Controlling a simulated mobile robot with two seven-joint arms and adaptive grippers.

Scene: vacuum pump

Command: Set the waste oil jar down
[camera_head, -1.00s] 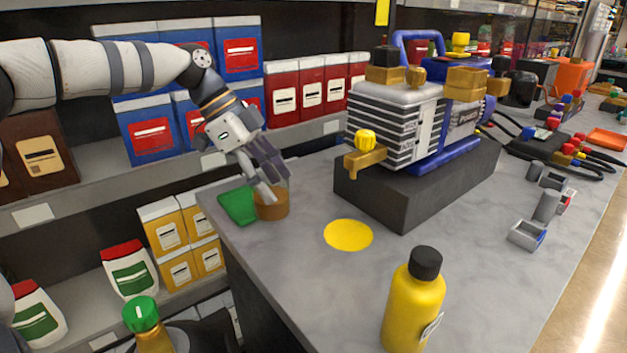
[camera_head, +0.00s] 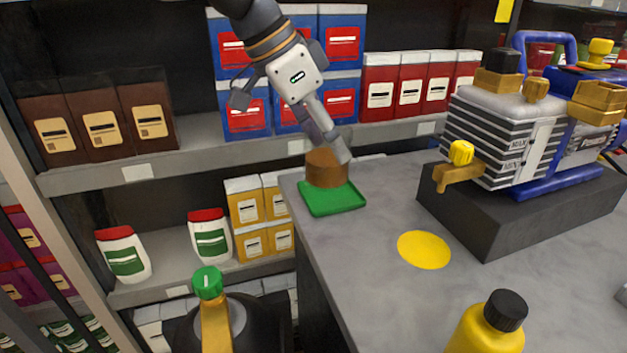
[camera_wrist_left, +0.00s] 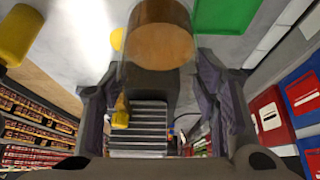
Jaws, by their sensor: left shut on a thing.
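The waste oil jar (camera_head: 327,170) is a brown-amber cylinder near the bench's far left corner. My left gripper (camera_head: 334,148) comes down from above and is shut on it. The wrist view shows the jar (camera_wrist_left: 160,45) between the fingers (camera_wrist_left: 160,68). A green tray (camera_head: 335,202) lies at the corner. In the head view the jar overlaps the tray's back part; in the wrist view the tray (camera_wrist_left: 228,14) lies beside the jar. I cannot tell whether the jar touches the tray or bench. My right gripper is not in view.
The vacuum pump (camera_head: 515,130) stands on a dark block (camera_head: 490,220) at the right. A yellow disc (camera_head: 424,249) lies flat on the grey bench (camera_head: 365,285). A yellow bottle (camera_head: 485,335) stands at the front. Shelves with boxes (camera_head: 262,215) are behind and left.

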